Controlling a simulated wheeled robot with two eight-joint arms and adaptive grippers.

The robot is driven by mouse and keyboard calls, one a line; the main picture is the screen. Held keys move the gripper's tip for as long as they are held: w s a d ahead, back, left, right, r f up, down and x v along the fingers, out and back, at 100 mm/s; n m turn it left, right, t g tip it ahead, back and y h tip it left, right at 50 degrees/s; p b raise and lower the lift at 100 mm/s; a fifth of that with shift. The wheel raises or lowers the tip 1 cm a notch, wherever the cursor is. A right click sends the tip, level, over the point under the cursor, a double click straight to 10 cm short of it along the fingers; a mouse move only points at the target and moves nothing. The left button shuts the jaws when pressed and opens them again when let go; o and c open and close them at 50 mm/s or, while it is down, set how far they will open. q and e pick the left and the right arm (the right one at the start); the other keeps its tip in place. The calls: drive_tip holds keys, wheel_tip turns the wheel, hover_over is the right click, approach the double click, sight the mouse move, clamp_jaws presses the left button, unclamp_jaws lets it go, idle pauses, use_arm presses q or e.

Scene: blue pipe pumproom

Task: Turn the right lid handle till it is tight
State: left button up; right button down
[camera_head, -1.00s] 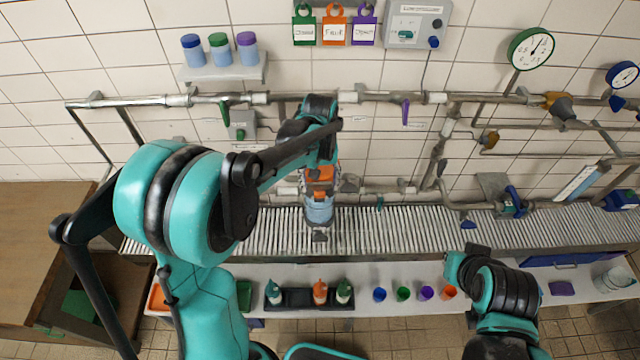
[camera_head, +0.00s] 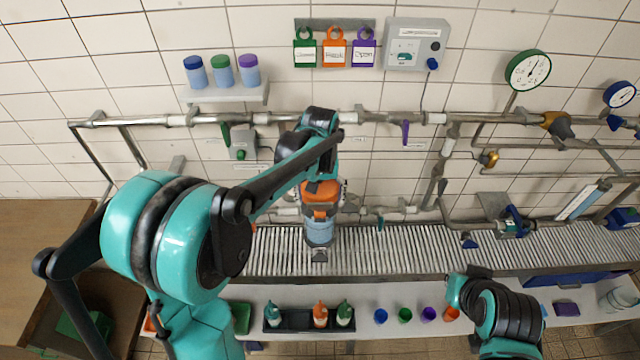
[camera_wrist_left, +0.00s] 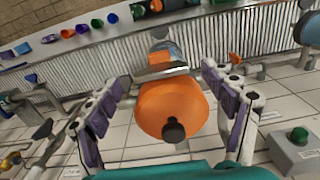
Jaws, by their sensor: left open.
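An orange rounded cap (camera_head: 322,192) sits at the top of a blue cylinder (camera_head: 318,232) standing by the conveyor, below the wall pipe. In the left wrist view the orange cap (camera_wrist_left: 172,100) shows large, with a dark knob (camera_wrist_left: 174,129) on it and a grey metal piece (camera_wrist_left: 160,72) beyond. My left gripper (camera_wrist_left: 172,88) is open, its purple-padded fingers on both sides of the cap with gaps visible. In the head view my left forearm and wrist reach over the cap and partly hide it. My right arm shows at lower right, but no fingers are visible.
A roller conveyor (camera_head: 420,248) runs along the wall. Small cups (camera_head: 405,315) and a black tray (camera_head: 290,318) of bottles stand on the white bench in front. Wall pipes carry a green handle (camera_head: 226,134) and a purple handle (camera_head: 405,132). A grey box (camera_head: 243,145) has a green button.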

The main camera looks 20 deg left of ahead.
sight(320, 204)
use_arm(q)
wheel_tip(320, 204, up, 10)
idle(0.3)
drive_tip(key=shift+f, duration=0.15)
drive_tip(key=s+a+f+m+t+b, duration=0.1)
drive_tip(key=s+f+t+b, duration=0.1)
drive_tip(key=s+f+b, duration=0.3)
drive_tip(key=s+f+m+t+b, duration=0.1)
drive_tip(key=s+f+t+b, duration=0.1)
drive_tip(key=s+f+b, duration=0.4)
drive_tip(key=s+a+f+m+t+b, duration=0.1)
drive_tip(key=s+f+t+b, duration=0.2)
drive_tip(key=f+b, duration=0.9)
drive_tip(key=s+f, duration=0.3)
drive_tip(key=f, duration=0.2)
drive_tip(key=shift+a+b, duration=0.3)
drive_tip(key=shift+b, duration=0.05)
drive_tip(key=shift+s+f, duration=0.1)
